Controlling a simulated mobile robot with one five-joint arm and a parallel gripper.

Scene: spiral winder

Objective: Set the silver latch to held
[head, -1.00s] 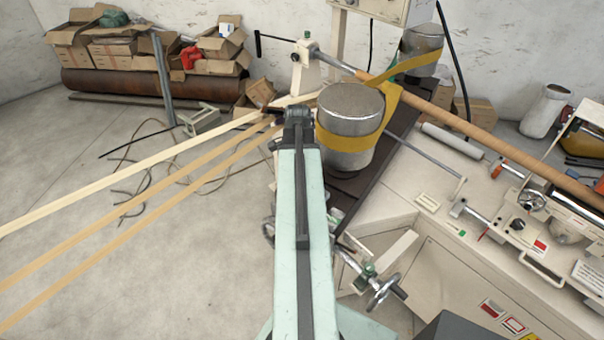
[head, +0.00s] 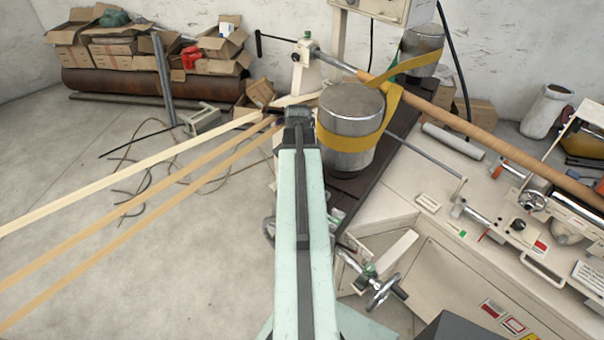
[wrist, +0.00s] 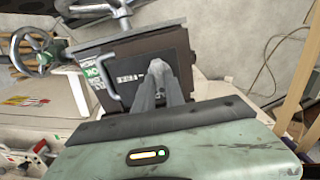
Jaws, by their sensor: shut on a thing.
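In the wrist view, my gripper (wrist: 158,68) is shut, its grey fingers close together in front of a dark panel (wrist: 128,66) with white markings. The small piece between the fingertips is mostly hidden by them; it appears to be the silver latch, but its setting cannot be read. A bent grey metal handle (wrist: 106,82) stands left of the fingers, beside a green-and-white label (wrist: 93,73). In the head view, my arm reaches away toward the strips left of the metal drum, and its own end hides the fingertips and the latch.
A metal drum (head: 350,110) with a yellow belt (head: 352,143) stands close right of my arm's end. Pale strips (head: 130,175) run to the lower left. A handwheel (head: 384,291) and the cream machine bed (head: 450,270) lie at right. Open floor (head: 190,290) lies at left.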

